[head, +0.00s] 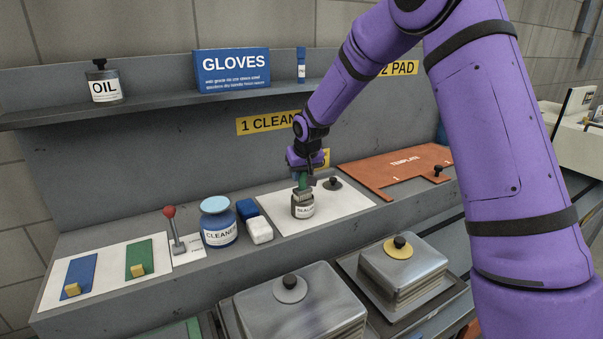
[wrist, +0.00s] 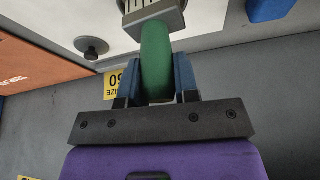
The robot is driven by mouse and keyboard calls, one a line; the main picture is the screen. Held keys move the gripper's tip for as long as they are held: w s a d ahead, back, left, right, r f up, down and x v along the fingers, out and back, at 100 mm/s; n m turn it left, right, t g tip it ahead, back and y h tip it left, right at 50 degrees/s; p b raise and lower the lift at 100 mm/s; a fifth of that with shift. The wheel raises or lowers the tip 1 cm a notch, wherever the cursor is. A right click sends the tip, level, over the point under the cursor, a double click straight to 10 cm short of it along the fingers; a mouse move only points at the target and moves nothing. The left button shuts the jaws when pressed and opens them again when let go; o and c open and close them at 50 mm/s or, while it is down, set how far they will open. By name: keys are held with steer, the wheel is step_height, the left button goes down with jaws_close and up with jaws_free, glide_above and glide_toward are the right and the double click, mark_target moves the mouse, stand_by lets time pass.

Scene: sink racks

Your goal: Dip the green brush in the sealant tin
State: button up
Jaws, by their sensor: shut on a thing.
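My gripper (head: 303,172) is above the sealant tin (head: 303,208), which stands on a white sheet. In the wrist view my gripper (wrist: 157,82) is shut on the green brush (wrist: 156,50), with a blue finger on each side of the handle. The brush also shows in the head view (head: 302,181), pointing down at the tin's mouth. The tin's dark lid (head: 332,183) lies on the sheet to the right.
Left of the tin are a blue and white sponge (head: 260,230), a cleaner jar (head: 218,222) and a red-knobbed lever (head: 174,230). An orange template (head: 390,168) lies to the right. Metal boxes (head: 292,312) stand in front. A shelf above holds oil (head: 104,82) and gloves (head: 232,70).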

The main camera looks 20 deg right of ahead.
steer(key=shift+f, duration=0.45)
stand_by(1.2)
steer(key=shift+r, duration=3.55)
steer(key=shift+s, duration=0.1)
